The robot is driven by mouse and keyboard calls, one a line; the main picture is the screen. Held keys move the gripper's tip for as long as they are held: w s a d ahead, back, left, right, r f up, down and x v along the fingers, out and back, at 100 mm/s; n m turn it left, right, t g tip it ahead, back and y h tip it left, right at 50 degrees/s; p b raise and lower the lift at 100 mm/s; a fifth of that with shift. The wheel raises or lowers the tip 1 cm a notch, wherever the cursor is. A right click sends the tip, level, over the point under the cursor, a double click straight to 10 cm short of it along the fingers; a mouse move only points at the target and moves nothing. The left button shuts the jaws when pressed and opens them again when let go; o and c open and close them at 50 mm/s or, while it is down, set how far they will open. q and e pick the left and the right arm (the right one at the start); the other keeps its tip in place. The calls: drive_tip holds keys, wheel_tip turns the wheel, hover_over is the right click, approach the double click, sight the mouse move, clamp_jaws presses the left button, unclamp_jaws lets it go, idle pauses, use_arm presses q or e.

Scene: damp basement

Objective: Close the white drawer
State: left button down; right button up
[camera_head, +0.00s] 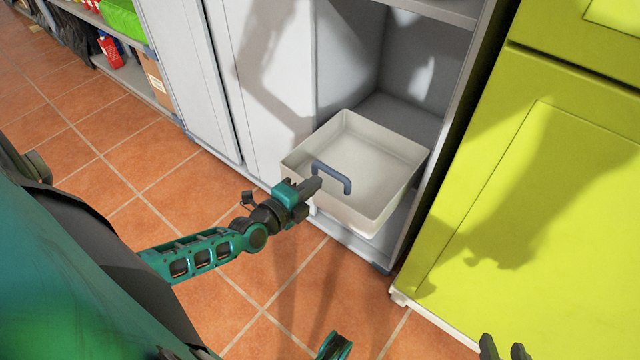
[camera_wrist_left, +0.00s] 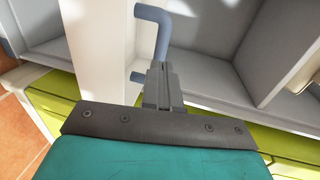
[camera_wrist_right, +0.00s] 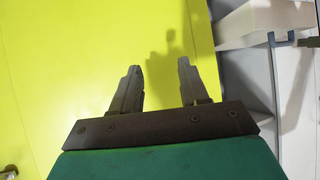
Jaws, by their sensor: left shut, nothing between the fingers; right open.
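The white drawer (camera_head: 378,150) is an open-topped bin low in a grey cabinet. It sticks out past the cabinet front, and its inside looks empty. Its blue-grey bar handle (camera_head: 347,183) is on the front wall. My left gripper (camera_head: 314,186) is shut and empty, its tips at the front wall beside the handle. In the left wrist view the shut fingers (camera_wrist_left: 157,75) are close to the handle (camera_wrist_left: 151,28); contact is unclear. My right gripper (camera_head: 504,349) is open and empty, facing the yellow-green cabinet. The drawer (camera_wrist_right: 265,20) also shows in the right wrist view.
The grey cabinet (camera_head: 265,90) has a tall closed door left of the drawer's bay. The yellow-green cabinet (camera_head: 540,200) stands close on the right. A shelf with a green bin (camera_head: 122,20) is at the far left. Tiled floor (camera_head: 110,150) is clear in front.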

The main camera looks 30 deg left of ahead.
sight(328, 173)
use_arm(q)
drive_tip(key=shift+b+x, duration=0.5)
drive_tip(key=shift+x, duration=1.15)
use_arm(e)
drive_tip(key=shift+w+a, duration=0.15)
drive_tip(key=shift+a, duration=0.25)
use_arm(q)
drive_tip(key=shift+w+d, duration=0.1)
